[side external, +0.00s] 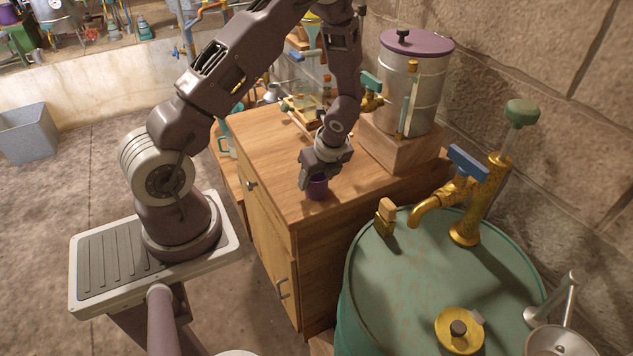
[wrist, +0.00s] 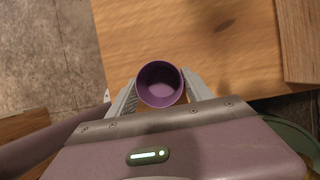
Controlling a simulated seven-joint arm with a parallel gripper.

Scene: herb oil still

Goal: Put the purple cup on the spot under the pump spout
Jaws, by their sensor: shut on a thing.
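The purple cup (side external: 317,188) is at the near end of the wooden cabinet top, upright and empty in the wrist view (wrist: 160,84). My gripper (side external: 318,176) is shut on it, one finger on each side of the cup. I cannot tell whether the cup's base touches the wood. The brass pump spout (side external: 424,213) curves down over the green drum top (side external: 400,262), to the right of and nearer than my gripper. The pump has a blue lever (side external: 467,162). No marked spot shows clearly under the spout.
A brush (side external: 385,217) stands on the drum near the spout. A yellow cap (side external: 459,330) and a metal funnel (side external: 560,340) are at the drum's near side. A steel tank (side external: 412,90) stands on a wooden block (side external: 385,150) behind my gripper. The stone wall bounds the right.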

